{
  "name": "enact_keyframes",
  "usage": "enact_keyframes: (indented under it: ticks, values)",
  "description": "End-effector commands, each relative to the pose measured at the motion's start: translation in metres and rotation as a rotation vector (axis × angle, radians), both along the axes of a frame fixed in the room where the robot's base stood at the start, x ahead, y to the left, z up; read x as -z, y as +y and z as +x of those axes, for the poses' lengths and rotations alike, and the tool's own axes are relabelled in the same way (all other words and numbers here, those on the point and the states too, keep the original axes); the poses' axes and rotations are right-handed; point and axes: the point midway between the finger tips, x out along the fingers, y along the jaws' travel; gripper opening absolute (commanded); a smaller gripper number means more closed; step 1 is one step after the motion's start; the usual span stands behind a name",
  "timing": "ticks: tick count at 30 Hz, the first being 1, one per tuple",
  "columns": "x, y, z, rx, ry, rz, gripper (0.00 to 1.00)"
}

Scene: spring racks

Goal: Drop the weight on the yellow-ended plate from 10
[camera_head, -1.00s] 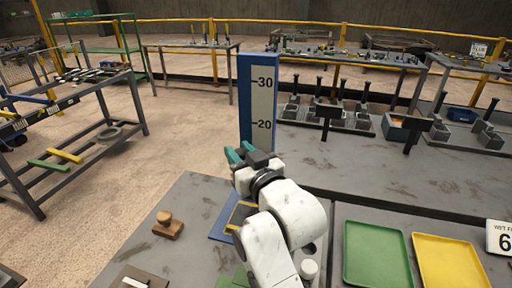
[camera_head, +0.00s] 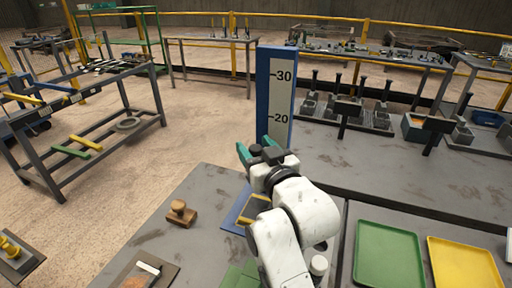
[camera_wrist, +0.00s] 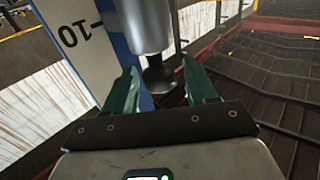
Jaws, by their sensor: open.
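My gripper (camera_head: 257,148) is open beside the blue-edged height scale (camera_head: 262,95), above its base. In the wrist view, the scale (camera_wrist: 78,25) appears upside down, with the 10 mark visible. A grey metal weight (camera_wrist: 146,25) with a dark rounded knob lies in line with the gap between the two teal fingers (camera_wrist: 160,85). I cannot tell whether it touches either finger. The weight is not clearly distinguishable in the head view. The yellow-ended plate (camera_head: 250,203) is at the scale's foot, below and partly hidden by my arm.
A wooden stamp-like block (camera_head: 181,213) sits left on the grey bench. A green tray (camera_head: 387,255) and a yellow tray (camera_head: 464,264) lie at right. Several dark stands line the back bench. A lower rack (camera_head: 85,125) stands at far left.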

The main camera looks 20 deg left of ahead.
Motion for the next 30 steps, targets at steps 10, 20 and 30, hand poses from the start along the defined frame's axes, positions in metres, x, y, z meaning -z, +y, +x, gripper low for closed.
enact_keyframes:
  ticks: [10, 20, 30]
  values:
    - [-0.002, -0.036, -0.038, 0.002, 0.003, 0.002, 0.56]
    - [0.0, -0.068, -0.073, 0.0, 0.001, 0.001, 0.56]
    - [0.0, -0.073, -0.077, 0.0, 0.0, 0.0, 0.56]
